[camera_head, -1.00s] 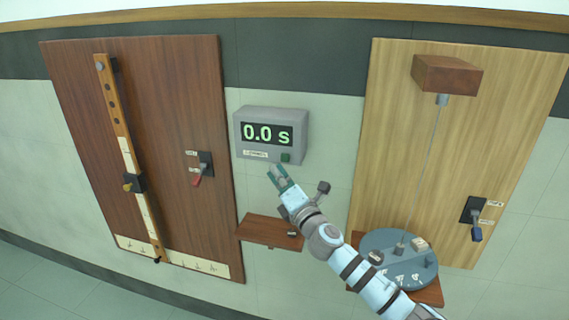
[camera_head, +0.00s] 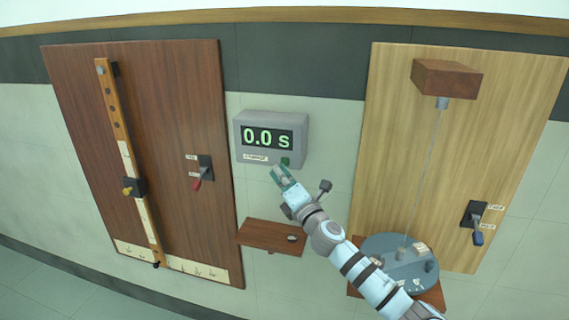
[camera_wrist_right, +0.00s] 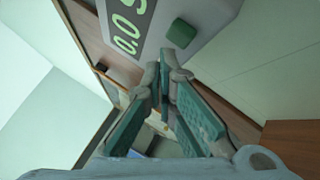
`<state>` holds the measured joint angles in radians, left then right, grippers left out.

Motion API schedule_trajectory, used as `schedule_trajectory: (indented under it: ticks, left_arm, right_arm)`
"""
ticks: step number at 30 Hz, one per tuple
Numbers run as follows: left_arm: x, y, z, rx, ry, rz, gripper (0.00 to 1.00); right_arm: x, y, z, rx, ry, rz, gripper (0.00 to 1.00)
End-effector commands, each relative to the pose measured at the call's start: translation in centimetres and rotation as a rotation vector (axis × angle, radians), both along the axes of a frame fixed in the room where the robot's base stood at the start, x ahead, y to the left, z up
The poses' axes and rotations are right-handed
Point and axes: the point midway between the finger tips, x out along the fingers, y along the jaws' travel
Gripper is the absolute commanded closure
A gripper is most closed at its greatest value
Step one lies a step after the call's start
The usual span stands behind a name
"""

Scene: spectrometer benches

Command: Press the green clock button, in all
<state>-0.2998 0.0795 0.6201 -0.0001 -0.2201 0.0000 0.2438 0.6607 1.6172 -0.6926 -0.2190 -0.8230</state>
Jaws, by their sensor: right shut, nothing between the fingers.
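The grey clock box (camera_head: 299,126) hangs on the wall between two wooden boards, and its display (camera_head: 267,138) reads 0.0 s in green. The green button (camera_head: 285,162) sits at the lower right of its front face; it also shows in the right wrist view (camera_wrist_right: 181,33). My right gripper (camera_head: 277,170) is just below and slightly left of the button, with its fingertips pointing up at the box. In the right wrist view the closed fingertips (camera_wrist_right: 166,66) are near the button, with a small gap visible. My left gripper is not in view.
A small wooden shelf (camera_head: 268,235) is below the clock. The left dark board (camera_head: 190,90) carries a vertical rail and a red-handled switch (camera_head: 198,181). The right light board (camera_head: 390,120) carries a hanging wire, a grey disc (camera_head: 377,243) and a blue-handled switch (camera_head: 477,236).

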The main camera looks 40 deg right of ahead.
Motion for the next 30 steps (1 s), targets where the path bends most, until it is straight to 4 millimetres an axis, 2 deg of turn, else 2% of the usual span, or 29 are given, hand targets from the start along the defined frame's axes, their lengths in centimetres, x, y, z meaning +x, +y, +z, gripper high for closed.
schedule_trajectory:
  ticks: [19,30]
  left_arm:
    - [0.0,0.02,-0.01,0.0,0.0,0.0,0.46]
    - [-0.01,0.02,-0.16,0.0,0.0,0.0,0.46]
  right_arm:
    - [0.02,-0.02,-0.01,0.0,0.0,0.0,1.0]
    - [0.48,-0.71,0.0,0.0,0.001,-0.001,1.0]
